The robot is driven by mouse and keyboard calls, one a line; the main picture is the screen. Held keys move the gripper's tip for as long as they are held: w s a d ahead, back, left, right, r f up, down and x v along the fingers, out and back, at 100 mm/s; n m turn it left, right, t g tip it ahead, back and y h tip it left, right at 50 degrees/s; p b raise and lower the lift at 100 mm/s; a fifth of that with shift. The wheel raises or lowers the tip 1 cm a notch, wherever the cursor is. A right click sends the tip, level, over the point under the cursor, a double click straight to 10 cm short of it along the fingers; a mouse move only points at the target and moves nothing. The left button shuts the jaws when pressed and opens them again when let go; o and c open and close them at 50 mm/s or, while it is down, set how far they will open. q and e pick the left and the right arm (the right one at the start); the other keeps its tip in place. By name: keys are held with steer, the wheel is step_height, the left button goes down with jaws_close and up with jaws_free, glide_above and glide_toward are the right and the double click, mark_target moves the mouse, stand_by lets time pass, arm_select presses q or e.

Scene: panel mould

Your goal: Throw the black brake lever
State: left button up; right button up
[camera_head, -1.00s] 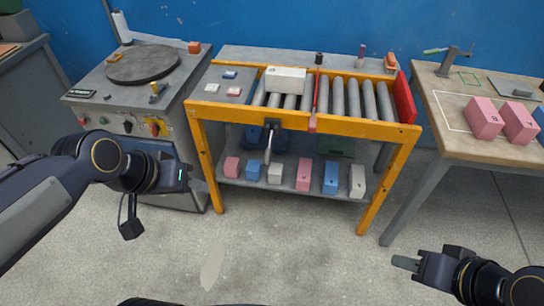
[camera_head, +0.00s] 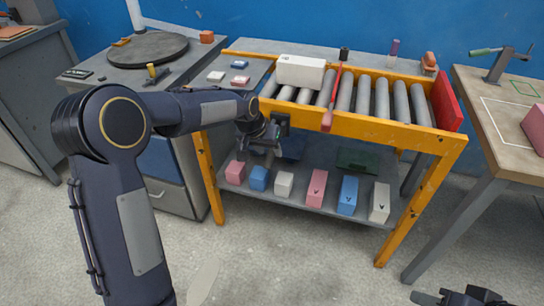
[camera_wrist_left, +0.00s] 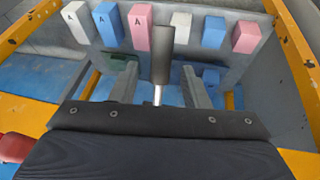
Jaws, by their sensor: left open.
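The brake lever shows in the left wrist view as a dark grey handle (camera_wrist_left: 161,54) on a thin silver rod. It stands between the two fingers of my left gripper, with visible gaps on both sides. In the head view its dark mount (camera_head: 281,124) is on the orange front rail of the roller table, and my gripper hides most of the lever. My left gripper (camera_head: 270,152) is open at the lever, below the rail. My right gripper (camera_head: 424,298) is at the bottom right edge, away from the table, and its jaw opening is unclear.
The roller table (camera_head: 390,128) carries a white block (camera_head: 301,71) and a red bar (camera_head: 329,105) across its rollers. Several pink, blue and white blocks stand on the lower shelf (camera_head: 290,205). A wooden bench (camera_head: 492,140) is at right; a grey cabinet is at left.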

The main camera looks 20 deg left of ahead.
mark_target(270, 152)
arm_select(q)
steer(key=shift+x, duration=1.6)
steer(key=shift+c, duration=0.4)
jaws_close()
